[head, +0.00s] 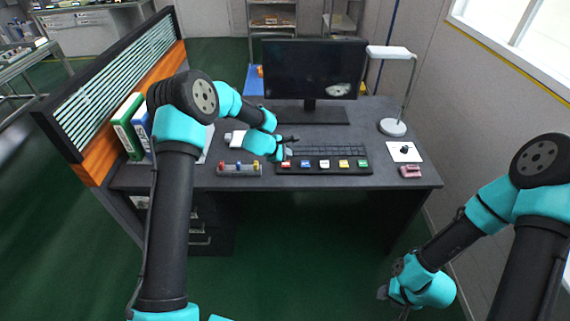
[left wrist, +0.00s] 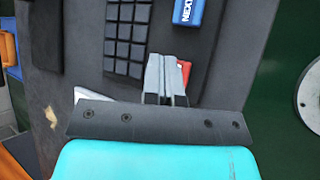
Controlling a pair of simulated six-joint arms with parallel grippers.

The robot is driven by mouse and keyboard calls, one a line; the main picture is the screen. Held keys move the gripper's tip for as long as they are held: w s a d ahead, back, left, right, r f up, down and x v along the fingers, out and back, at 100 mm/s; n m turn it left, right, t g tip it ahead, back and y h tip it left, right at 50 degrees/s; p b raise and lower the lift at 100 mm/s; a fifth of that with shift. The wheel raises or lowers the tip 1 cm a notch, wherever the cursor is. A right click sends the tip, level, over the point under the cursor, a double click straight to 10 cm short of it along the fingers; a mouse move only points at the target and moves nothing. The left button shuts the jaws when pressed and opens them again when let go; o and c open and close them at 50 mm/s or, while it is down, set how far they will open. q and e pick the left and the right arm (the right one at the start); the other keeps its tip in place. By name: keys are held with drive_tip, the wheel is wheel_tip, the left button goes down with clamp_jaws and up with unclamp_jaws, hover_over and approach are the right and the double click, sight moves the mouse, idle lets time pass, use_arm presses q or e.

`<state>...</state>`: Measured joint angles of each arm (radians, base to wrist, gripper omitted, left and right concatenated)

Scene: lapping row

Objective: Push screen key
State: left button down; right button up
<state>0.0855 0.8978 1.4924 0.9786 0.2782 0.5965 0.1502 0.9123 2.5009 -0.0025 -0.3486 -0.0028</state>
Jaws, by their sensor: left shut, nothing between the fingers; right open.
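A dark key bar (head: 325,172) lies along the desk's front edge with several coloured keys. They are red (head: 286,164), blue (head: 305,163), white (head: 324,164), yellow (head: 343,163) and green (head: 363,163); their labels are too small to read in the head view. My left gripper (head: 289,153) is shut and empty just behind the red key. In the left wrist view its fingers (left wrist: 167,62) partly cover the red key (left wrist: 185,70); contact cannot be told. The blue key (left wrist: 187,12) there reads NEXT. My right gripper (head: 384,292) is open, low at right, away from the desk.
A keyboard (head: 327,151) lies behind the key bar, and a monitor (head: 312,70) stands at the back. A small block with coloured pegs (head: 239,169) is left of the bar. A lamp (head: 392,127), white pad (head: 404,152) and pink item (head: 410,171) are at right.

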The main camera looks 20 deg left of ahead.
use_arm(q)
drive_tip(key=shift+r, duration=1.45)
drive_tip(key=shift+s+f, duration=0.1)
drive_tip(key=s+a+f+m, duration=0.1)
drive_tip(key=s+f, duration=0.1)
drive_tip(key=s+a+f+m+g+y, duration=0.1)
drive_tip(key=s+f, duration=0.1)
drive_tip(key=s, duration=0.1)
drive_tip(key=s+a+f+m, duration=0.1)
drive_tip(key=s+f+m, duration=0.1)
drive_tip(key=s, duration=0.1)
drive_tip(key=shift+s+g, duration=0.2)
drive_tip(key=shift+g, duration=0.1)
drive_tip(key=s+f+m+g, duration=0.2)
drive_tip(key=s+f+m, duration=0.3)
drive_tip(key=s, duration=1)
drive_tip(key=s+d+f+m+g, duration=0.1)
drive_tip(key=s+f+m, duration=0.4)
drive_tip(key=s, duration=1)
drive_tip(key=m+g, duration=0.1)
drive_tip(key=m, duration=0.2)
drive_tip(key=shift+s+d+f+g+y, duration=0.25)
drive_tip(key=shift+d+g+y, duration=0.05)
drive_tip(key=shift+g+y, duration=0.1)
